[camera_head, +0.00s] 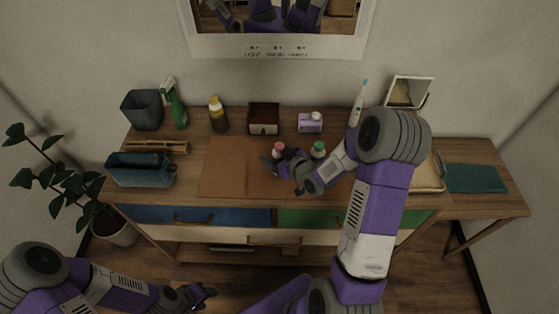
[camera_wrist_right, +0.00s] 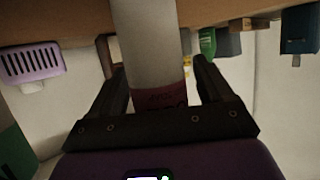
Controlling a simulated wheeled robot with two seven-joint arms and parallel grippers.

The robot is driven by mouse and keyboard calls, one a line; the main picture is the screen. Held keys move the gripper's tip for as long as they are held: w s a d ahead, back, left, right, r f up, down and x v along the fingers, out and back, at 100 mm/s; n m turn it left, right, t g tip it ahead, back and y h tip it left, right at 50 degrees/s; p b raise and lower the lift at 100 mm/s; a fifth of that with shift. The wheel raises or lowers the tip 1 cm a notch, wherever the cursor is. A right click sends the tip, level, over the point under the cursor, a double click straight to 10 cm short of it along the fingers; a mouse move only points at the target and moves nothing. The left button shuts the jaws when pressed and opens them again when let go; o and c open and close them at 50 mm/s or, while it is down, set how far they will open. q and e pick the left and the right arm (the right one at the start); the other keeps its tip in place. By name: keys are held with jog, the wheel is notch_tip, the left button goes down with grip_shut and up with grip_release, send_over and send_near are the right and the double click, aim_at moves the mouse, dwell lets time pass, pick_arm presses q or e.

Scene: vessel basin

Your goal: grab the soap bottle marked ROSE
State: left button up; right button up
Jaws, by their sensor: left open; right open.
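A pale bottle with a pink cap (camera_head: 278,148) stands on the brown mat (camera_head: 225,172); its lower part is hidden behind my right gripper (camera_head: 277,163). In the right wrist view a pale bottle body (camera_wrist_right: 150,45) with a dark red label (camera_wrist_right: 165,98) lies between my open right fingers. The label lettering is too dark to read surely. A bottle with a green cap (camera_head: 318,149) stands just right of the gripper, partly hidden by it. My left gripper (camera_head: 203,293) is open and empty, low in front of the cabinet.
A brown bottle (camera_head: 217,117), a green spray bottle (camera_head: 175,108), a dark box (camera_head: 264,119) and a lilac holder (camera_head: 310,123) stand at the back. A blue basket (camera_head: 141,170) is at the left. My right arm covers part of the tabletop's right side.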

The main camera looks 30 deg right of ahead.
jog(key=c, duration=1.2)
